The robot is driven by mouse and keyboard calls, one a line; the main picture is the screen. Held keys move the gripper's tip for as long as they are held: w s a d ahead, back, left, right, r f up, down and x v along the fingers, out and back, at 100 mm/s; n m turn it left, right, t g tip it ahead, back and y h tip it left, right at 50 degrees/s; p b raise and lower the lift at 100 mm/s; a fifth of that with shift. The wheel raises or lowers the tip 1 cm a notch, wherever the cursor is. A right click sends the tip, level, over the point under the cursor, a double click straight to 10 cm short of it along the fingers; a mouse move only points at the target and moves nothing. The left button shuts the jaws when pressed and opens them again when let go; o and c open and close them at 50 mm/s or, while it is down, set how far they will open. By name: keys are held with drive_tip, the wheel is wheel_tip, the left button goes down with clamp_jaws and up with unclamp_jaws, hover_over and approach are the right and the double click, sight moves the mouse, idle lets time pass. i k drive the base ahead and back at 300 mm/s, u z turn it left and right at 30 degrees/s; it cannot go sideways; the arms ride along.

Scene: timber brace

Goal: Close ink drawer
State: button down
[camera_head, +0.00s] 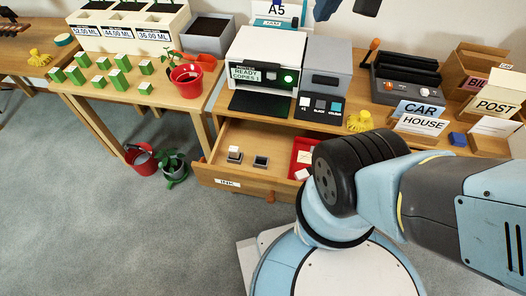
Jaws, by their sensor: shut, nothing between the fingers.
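The ink drawer (228,183) is a wooden drawer under the table with the printer, and it is pulled open. Its front carries a white label that seems to read INK. Inside it lie a small holder with a white block (234,154), a dark square holder (261,162) and a red tray (301,152) with white pieces. My arm covers the drawer's right end. My gripper's fingers do not show. My arm's blue and black links fill the lower right.
A printer (262,63) and ink unit (326,75) stand above the drawer. Grey floor (130,235) in front is clear.

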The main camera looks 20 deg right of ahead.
sight(267, 166)
drive_tip(key=u, duration=0.2)
drive_tip(key=k, duration=1.45)
drive_tip(key=z, duration=0.45)
drive_tip(key=i, duration=1)
drive_tip(key=u, duration=0.05)
